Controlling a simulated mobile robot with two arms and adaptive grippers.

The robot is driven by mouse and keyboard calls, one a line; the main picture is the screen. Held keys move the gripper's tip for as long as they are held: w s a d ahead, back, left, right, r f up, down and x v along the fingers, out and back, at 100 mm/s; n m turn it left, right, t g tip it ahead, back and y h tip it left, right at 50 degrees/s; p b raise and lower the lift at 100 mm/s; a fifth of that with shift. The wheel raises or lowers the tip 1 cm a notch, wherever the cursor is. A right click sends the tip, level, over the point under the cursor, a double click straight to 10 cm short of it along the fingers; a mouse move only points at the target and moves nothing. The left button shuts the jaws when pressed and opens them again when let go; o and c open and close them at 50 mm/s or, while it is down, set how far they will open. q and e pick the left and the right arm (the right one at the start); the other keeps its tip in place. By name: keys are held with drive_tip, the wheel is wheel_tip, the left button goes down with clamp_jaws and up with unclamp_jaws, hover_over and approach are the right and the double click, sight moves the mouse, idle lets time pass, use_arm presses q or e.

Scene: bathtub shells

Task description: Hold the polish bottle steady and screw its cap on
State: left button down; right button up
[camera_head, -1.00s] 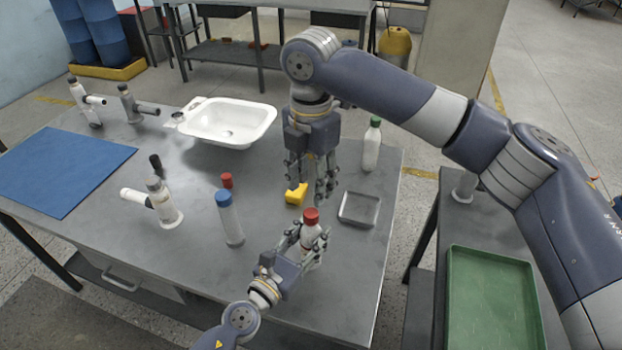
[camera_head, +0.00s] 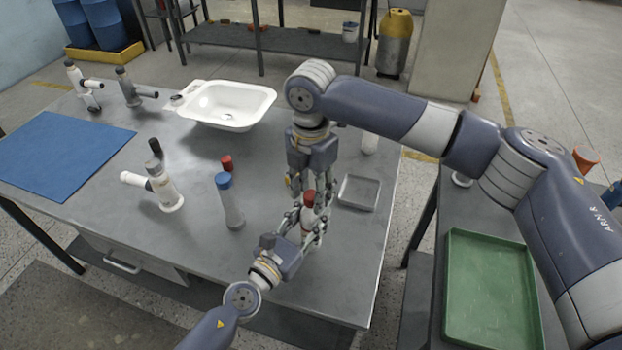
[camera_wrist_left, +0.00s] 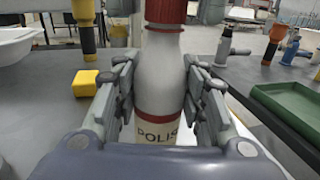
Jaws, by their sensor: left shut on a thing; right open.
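The polish bottle (camera_wrist_left: 160,85), white with a red band and partly readable POLISH lettering, stands upright in the left wrist view. My left gripper (camera_head: 304,229) is shut around its body. A red cap (camera_wrist_left: 165,12) is on its neck; its top is cut off there, and I cannot tell how tightly it sits. The red cap also shows in the head view (camera_head: 309,199). My right gripper (camera_head: 311,190) points down from above, open, its fingers around or beside the cap; the exact gap is hidden.
A blue-capped bottle (camera_head: 228,202) and a loose red cap (camera_head: 227,163) are left of the grippers. A grey tray (camera_head: 376,200) lies right; a yellow block (camera_wrist_left: 86,82) is close by. A white basin (camera_head: 262,98) and blue mat (camera_head: 60,160) are farther off.

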drive_tip(key=shift+f, duration=0.1)
clamp_jaws()
drive_tip(key=m, duration=1.4)
drive_tip(key=shift+m, duration=0.3)
drive_tip(key=m, duration=0.3)
drive_tip(key=shift+o, duration=0.7)
unclamp_jaws()
